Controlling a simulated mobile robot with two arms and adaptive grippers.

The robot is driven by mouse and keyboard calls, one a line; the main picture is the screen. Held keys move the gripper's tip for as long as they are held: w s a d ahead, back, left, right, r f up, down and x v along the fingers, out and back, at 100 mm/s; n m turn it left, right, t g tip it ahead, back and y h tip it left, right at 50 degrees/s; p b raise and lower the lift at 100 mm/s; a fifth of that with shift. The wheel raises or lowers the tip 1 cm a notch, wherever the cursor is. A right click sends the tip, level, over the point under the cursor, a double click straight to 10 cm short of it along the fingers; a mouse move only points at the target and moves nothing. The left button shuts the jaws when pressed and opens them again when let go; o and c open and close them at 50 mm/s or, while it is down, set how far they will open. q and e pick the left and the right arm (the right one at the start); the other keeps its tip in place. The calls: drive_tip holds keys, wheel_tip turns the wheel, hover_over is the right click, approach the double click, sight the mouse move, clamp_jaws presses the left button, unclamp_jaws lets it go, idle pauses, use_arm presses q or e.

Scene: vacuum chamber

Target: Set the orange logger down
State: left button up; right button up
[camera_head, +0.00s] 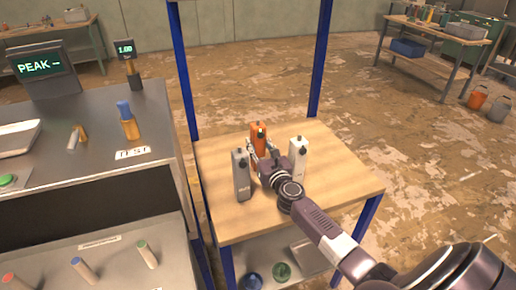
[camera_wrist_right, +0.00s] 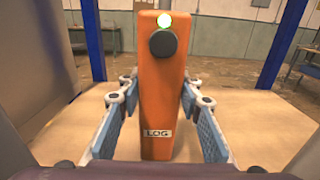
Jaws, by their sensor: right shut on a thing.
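The orange logger (camera_head: 258,138) is upright above the wooden tabletop (camera_head: 335,180), between and slightly behind a grey logger (camera_head: 241,176) and a white logger (camera_head: 299,158). My right gripper (camera_head: 263,151) is shut on the orange logger. In the right wrist view the orange logger (camera_wrist_right: 162,95) fills the middle, with a "LOG" label, a dark round knob and a lit green lamp. The blue finger pads flank it. Its base is hidden, so I cannot tell whether it touches the tabletop. My left gripper is out of view.
Blue posts (camera_head: 180,70) rise at the table's back corners. A grey bench (camera_head: 70,170) stands at left with a PEAK display (camera_head: 45,67), a small 1.00 readout (camera_head: 125,49) and a blue-topped amber item (camera_head: 128,120). The tabletop's right and front parts are clear.

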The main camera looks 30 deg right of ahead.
drive_tip(key=shift+c, duration=1.2)
drive_tip(key=shift+r, duration=0.1)
